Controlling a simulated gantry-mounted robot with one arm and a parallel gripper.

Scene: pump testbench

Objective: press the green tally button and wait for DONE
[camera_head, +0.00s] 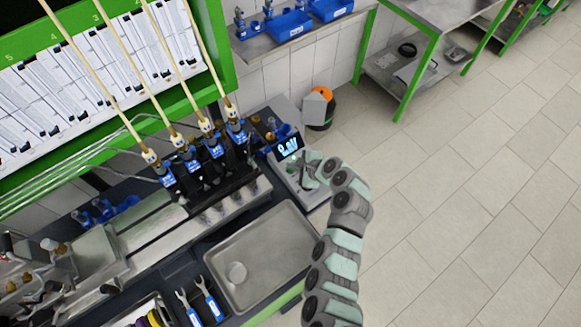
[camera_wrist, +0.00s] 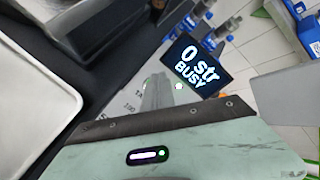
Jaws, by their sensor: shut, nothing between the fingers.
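The tally unit (camera_head: 297,176) is a grey console at the bench's right end, with a dark display (camera_head: 288,146). In the wrist view the display (camera_wrist: 195,66) reads "0 str" and "BUSY". My gripper (camera_head: 312,172) is over the console, below the display in the head view. In the wrist view my gripper's fingers (camera_wrist: 158,92) are shut with nothing between them, and they point at the console face. A small green edge shows beside the fingertips, and a small pale round spot lies just right of them. The fingers hide most of that area, so I cannot tell whether they touch the button.
A metal tray (camera_head: 262,262) with a small round pale piece lies left of my arm. Several blue-labelled pump fittings (camera_head: 213,147) with hoses stand left of the console. A bin with an orange top (camera_head: 320,105) stands behind it. The floor to the right is clear.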

